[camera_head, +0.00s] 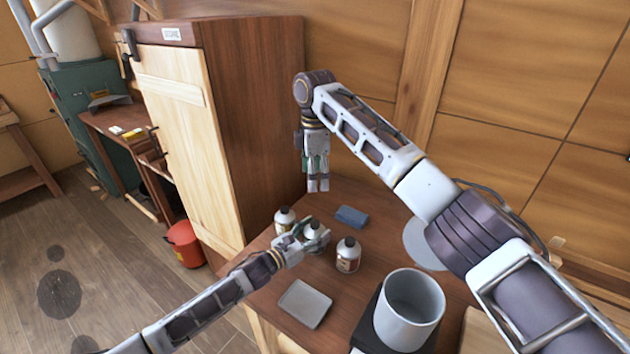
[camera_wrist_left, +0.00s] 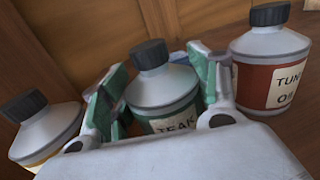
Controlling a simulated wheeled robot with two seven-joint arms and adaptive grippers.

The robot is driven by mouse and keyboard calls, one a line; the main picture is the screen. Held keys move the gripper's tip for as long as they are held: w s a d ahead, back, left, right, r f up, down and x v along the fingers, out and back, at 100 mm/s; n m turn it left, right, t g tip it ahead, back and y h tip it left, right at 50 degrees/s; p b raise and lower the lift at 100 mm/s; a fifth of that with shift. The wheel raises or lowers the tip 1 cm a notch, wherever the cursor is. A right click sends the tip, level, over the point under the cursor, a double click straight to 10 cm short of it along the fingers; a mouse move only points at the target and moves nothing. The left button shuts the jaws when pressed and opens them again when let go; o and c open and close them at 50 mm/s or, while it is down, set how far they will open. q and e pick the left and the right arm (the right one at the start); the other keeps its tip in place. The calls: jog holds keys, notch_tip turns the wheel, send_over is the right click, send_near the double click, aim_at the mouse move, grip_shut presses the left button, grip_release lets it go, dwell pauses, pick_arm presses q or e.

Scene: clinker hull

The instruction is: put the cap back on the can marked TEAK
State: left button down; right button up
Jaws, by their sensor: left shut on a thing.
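The can marked TEAK (camera_wrist_left: 165,98), grey with a green label, stands between the fingers of my left gripper (camera_wrist_left: 162,105) in the left wrist view. A dark ribbed cap (camera_wrist_left: 150,54) sits on its neck. In the head view the can (camera_head: 313,229) is the middle one of three, and my left gripper (camera_head: 308,243) is shut on it from the front left. The lower part of the can is hidden by the gripper. My right gripper (camera_head: 318,187) hangs fingers down near the back of the table, beside the cabinet, with its fingertips close together.
A can marked TUNG OIL (camera_wrist_left: 270,65) stands to the right, an amber-labelled can (camera_wrist_left: 45,130) to the left, both capped. A blue block (camera_head: 351,216) lies behind. A grey tray (camera_head: 305,304) and a large grey pot (camera_head: 410,305) are nearer. A tall cabinet (camera_head: 250,110) borders the left.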

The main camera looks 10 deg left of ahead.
pick_arm(q)
jog(key=shift+c, duration=1.6)
grip_release()
jog(key=shift+s+a, duration=0.15)
jog(key=shift+v, duration=5.8)
